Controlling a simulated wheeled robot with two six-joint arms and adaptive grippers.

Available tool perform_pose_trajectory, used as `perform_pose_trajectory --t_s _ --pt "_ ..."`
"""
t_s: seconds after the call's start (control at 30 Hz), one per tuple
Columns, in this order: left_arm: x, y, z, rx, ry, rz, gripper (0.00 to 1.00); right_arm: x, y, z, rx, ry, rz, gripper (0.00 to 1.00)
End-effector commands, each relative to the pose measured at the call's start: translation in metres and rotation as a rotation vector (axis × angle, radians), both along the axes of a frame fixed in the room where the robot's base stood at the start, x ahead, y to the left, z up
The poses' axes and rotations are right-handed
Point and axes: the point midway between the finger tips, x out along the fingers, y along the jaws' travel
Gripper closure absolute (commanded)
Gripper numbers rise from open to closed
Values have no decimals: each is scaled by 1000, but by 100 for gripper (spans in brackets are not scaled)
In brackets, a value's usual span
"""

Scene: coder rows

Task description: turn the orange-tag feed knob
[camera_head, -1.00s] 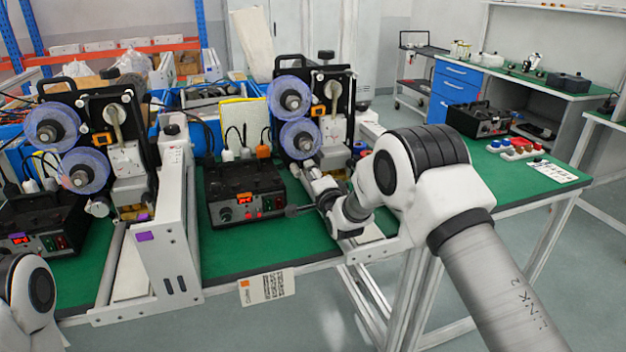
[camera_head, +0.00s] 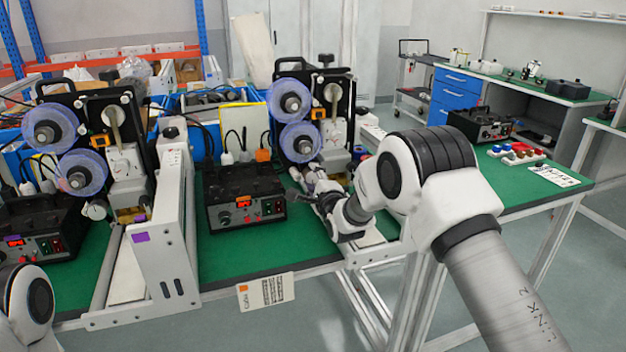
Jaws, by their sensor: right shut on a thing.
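The right-hand coder machine (camera_head: 335,133), with two clear blue reels, stands at the back of the green bench. An orange-marked tag card (camera_head: 265,291) hangs at the bench's front edge below it. My right gripper (camera_head: 301,185) is low at the left front side of this machine, beside the black control box. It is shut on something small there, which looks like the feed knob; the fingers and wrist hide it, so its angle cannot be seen. My left gripper is out of view; only a part of my left arm shows at lower left.
The black control box (camera_head: 231,190) with a lit orange display stands close left of my right gripper. A tall white frame (camera_head: 172,230) separates the left coder machine (camera_head: 112,135). The green bench top in front of the control box is clear.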

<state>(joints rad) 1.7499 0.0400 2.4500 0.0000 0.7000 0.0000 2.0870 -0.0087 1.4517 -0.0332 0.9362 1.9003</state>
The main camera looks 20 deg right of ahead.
Motion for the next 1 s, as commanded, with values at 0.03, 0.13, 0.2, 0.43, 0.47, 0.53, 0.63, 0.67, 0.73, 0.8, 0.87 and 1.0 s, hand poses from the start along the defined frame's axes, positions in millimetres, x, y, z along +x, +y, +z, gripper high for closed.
perform_pose_trajectory --t_s 0.03,0.13,0.2,0.43,0.47,0.53,0.63,0.67,0.73,0.8,0.87,1.0 --pt "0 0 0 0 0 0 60 0 0 -1 1 1 -1 90" --pt "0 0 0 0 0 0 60 0 0 -1 1 1 -1 90" --pt "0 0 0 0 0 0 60 0 0 -1 1 2 0 90" --pt "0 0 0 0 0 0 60 0 0 -1 0 1 -1 31" --pt "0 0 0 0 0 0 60 0 0 -1 0 1 -1 31" --pt "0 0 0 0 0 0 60 0 0 -1 0 1 -1 31" --pt "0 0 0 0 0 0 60 0 0 0 0 1 -1 31" --pt "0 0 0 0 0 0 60 0 0 0 0 1 -1 31" --pt "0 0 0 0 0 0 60 -3 0 -1 0 2 0 31" --pt "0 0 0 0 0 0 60 -11 -1 0 0 2 0 31" --pt "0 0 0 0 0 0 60 -21 -1 0 0 2 0 31" --pt "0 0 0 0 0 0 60 -57 -2 0 1 4 -1 31"
